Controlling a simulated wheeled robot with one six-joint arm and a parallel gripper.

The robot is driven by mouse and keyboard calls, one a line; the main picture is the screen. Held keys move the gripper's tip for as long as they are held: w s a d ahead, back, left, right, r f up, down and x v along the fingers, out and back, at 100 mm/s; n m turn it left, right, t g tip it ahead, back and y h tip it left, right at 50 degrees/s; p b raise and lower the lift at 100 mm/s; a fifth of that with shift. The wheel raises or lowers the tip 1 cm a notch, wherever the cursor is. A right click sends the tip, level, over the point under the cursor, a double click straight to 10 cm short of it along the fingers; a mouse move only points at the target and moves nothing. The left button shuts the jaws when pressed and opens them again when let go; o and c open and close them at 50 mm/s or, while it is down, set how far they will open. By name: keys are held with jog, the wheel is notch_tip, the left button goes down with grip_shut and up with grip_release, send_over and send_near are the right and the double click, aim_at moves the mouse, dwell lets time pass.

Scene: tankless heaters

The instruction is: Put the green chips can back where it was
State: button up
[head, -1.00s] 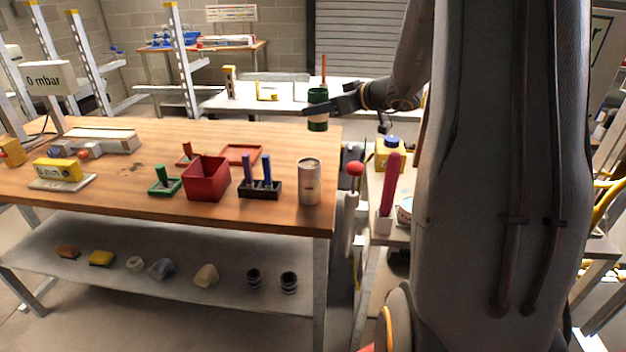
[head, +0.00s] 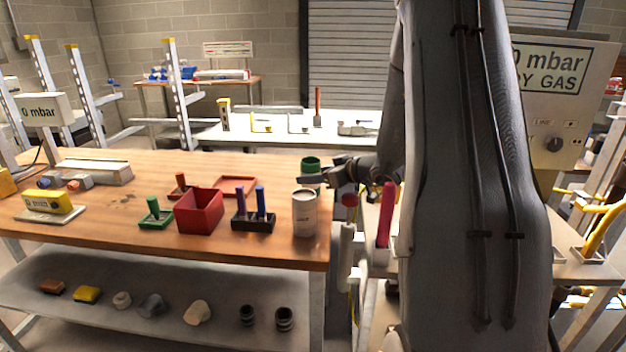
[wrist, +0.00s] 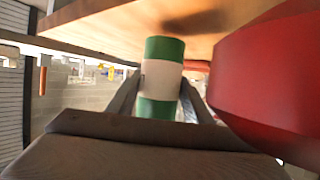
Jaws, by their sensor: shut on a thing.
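The green chips can (head: 311,164), green with a white band, is upright between the fingers of my gripper (head: 322,176), near the right end of the wooden workbench (head: 120,215). In the wrist view the can (wrist: 162,78) sits between both fingers, with the bench's wooden surface at the top of the picture. My gripper is shut on the can. The can's lower part is partly hidden in the head view, and I cannot tell whether it touches the bench.
A white can (head: 305,215) stands just in front. A large red surface (wrist: 272,85) is close on the right in the wrist view.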

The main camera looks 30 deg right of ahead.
jog(key=shift+f, duration=0.8)
jog(key=shift+f, duration=0.15)
jog(key=o, duration=1.3)
jog(key=shift+r, duration=0.25)
jog(key=b+v, duration=0.3)
jog(key=v, duration=0.9)
jog(key=shift+f, duration=0.15)
